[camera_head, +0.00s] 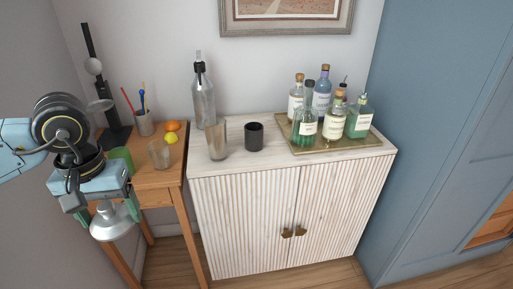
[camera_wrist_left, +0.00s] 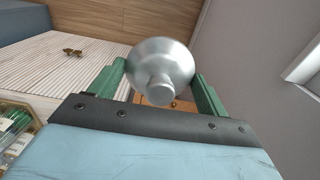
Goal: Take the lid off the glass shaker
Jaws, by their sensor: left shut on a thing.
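My left gripper (camera_head: 106,211) is shut on a silver metal lid (camera_head: 113,226), held in the air at the front left, in front of the small wooden table. In the left wrist view the domed lid (camera_wrist_left: 165,62), with its small round cap, sits between the green fingers (camera_wrist_left: 160,82). The lid is apart from any glass. An open, clear tapered glass (camera_head: 217,142) stands upright on the left of the white cabinet top. A similar open glass (camera_head: 160,154) stands on the wooden table. I cannot tell for certain which is the shaker. My right gripper is out of view.
The white ribbed cabinet (camera_head: 250,222) also bears a black cup (camera_head: 254,136), a tall clear bottle (camera_head: 204,100) and a tray (camera_head: 302,148) of several bottles. The wooden table (camera_head: 165,191) holds an orange (camera_head: 172,126), a lemon (camera_head: 171,138) and a pencil cup (camera_head: 144,124). The cabinet's front top is clear.

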